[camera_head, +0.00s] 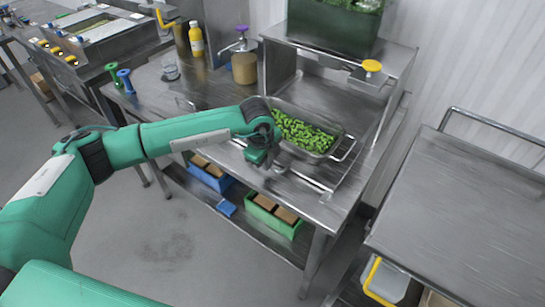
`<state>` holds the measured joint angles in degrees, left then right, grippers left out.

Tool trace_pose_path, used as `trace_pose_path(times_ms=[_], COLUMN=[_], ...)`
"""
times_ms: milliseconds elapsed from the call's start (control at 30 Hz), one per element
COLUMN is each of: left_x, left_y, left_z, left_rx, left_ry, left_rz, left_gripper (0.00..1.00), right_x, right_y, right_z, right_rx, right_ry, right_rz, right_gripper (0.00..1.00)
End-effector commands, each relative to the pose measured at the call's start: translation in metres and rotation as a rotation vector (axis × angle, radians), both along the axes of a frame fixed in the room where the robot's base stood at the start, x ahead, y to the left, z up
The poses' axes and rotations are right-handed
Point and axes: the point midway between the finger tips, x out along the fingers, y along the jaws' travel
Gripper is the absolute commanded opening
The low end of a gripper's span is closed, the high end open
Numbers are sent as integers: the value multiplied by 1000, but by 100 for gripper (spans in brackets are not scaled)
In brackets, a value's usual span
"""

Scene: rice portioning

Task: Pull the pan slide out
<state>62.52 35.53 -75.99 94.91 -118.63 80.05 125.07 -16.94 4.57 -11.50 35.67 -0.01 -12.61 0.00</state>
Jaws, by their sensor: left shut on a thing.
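A metal pan (341,151) filled with green pieces like cut beans sits on the steel work table, under the dispenser stand. It rests on a flat metal slide (321,182) that reaches toward the table's front edge. My left gripper (266,168) points down at the left front corner of the slide, beside the pan. It is shut on the pan slide, though its fingertips and the exact grip are mostly hidden by the wrist. My right gripper is not in view.
A dispenser stand with a green-filled hopper (334,23) and yellow knob (371,66) rises behind the pan. A yellow bottle (196,39) and brown container (244,67) stand at the back left. A steel cart (470,200) is at the right. Open floor lies in front.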

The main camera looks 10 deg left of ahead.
Motion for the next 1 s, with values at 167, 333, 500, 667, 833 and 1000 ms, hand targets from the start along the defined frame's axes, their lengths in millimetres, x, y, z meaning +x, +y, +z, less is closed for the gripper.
trace_pose_path(times_ms=[167, 333, 500, 667, 833, 1000], left_x=[-7, -9, -10, -9, -9, -9], left_y=[4, 5, 5, 5, 5, 4], left_z=[-1, -1, 0, 0, 0, 0], left_rx=[1, 1, 1, 1, 1, 0], left_ry=[1, 1, 1, 1, 0, -1], left_rz=[1, 0, 1, 1, 1, 0], left_gripper=[0, 0, 0, 13, 33, 33], right_x=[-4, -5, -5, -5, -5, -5], right_y=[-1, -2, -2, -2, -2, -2], right_z=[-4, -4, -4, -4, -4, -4], right_rx=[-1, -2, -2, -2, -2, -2], right_ry=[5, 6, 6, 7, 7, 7], right_rz=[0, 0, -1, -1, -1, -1], right_gripper=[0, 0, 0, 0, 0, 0])
